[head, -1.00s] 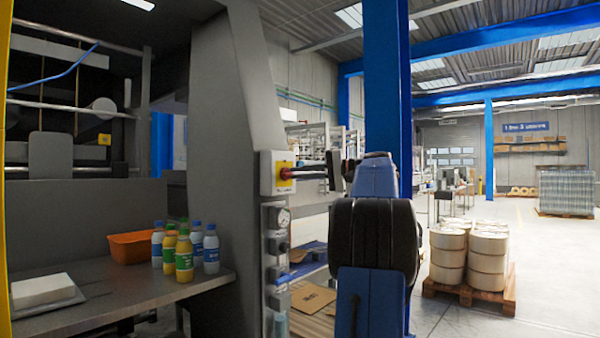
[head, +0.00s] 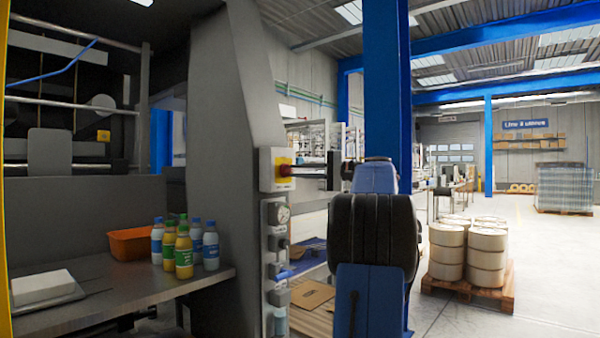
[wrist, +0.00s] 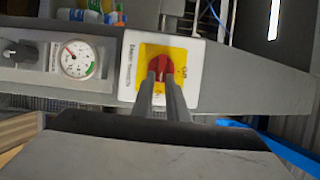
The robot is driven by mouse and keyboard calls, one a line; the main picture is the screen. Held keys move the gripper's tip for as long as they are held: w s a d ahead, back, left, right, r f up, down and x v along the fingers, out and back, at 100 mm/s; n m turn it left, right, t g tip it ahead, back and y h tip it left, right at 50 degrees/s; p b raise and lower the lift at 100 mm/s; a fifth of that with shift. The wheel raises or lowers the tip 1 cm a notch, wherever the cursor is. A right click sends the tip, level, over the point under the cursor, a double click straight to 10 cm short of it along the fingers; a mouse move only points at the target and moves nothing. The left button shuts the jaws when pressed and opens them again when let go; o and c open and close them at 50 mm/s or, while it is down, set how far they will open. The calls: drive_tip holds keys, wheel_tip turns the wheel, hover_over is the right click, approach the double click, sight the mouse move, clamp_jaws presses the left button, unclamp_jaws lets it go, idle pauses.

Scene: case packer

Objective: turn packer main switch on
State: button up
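The packer's main switch is a red rotary knob on a yellow plate in a white-grey box (head: 267,168), on the front edge of the grey machine column. In the wrist view the red knob (wrist: 163,60) is at upper centre, with the yellow plate (wrist: 178,53) around it. My gripper (head: 294,171) reaches the knob from the right in the head view. In the wrist view my gripper's two dark fingers (wrist: 162,78) lie close together, one on each side of the knob's handle, and appear shut on it. The fingers hide part of the knob and the plate's lettering.
A pressure gauge (head: 279,213) and a dark knob (head: 278,242) sit below the switch. Several bottles (head: 184,250) and an orange bin (head: 130,243) stand on the machine's shelf (head: 110,301). Drums on a pallet (head: 485,294) stand at right, with open floor around.

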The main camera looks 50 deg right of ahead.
drive_tip(key=shift+o, duration=0.9)
drive_tip(key=v, duration=1.7)
drive_tip(key=shift+s+f, duration=0.1)
drive_tip(key=shift+s, duration=0.05)
